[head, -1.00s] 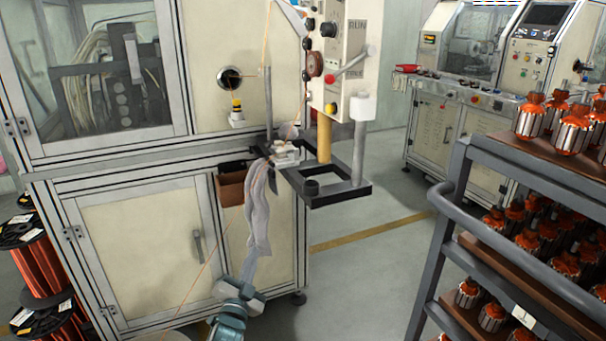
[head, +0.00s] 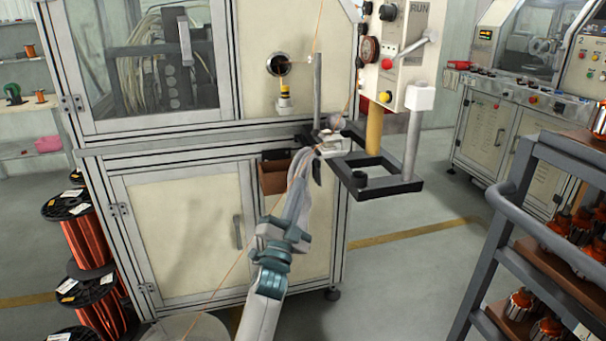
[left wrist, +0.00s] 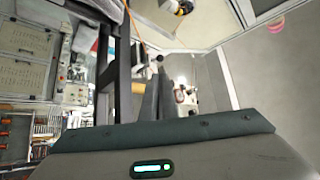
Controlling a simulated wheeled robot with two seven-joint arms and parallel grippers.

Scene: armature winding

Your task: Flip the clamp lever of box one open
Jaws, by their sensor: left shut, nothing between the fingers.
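My left gripper (head: 314,160) reaches up from the bottom of the head view, its fingertips by a small pale metal fixture (head: 334,143) on a black frame. It is shut and empty; in the left wrist view its dark fingers (left wrist: 157,98) stand close together. I cannot tell whether the fingertips touch the fixture. A cream control box (head: 402,50) marked RUN stands above and right of the gripper, with a light lever (head: 415,45) ending in a pale knob on its front. No label reading box one shows, and I cannot make out a separate clamp lever on the fixture.
The cream machine cabinet (head: 185,240) stands behind the arm. A brown bin (head: 272,177) hangs left of the fingers. A yellow post (head: 374,130) and a grey post (head: 413,145) rise right of the fixture. A rack (head: 500,255) with armatures stands at right.

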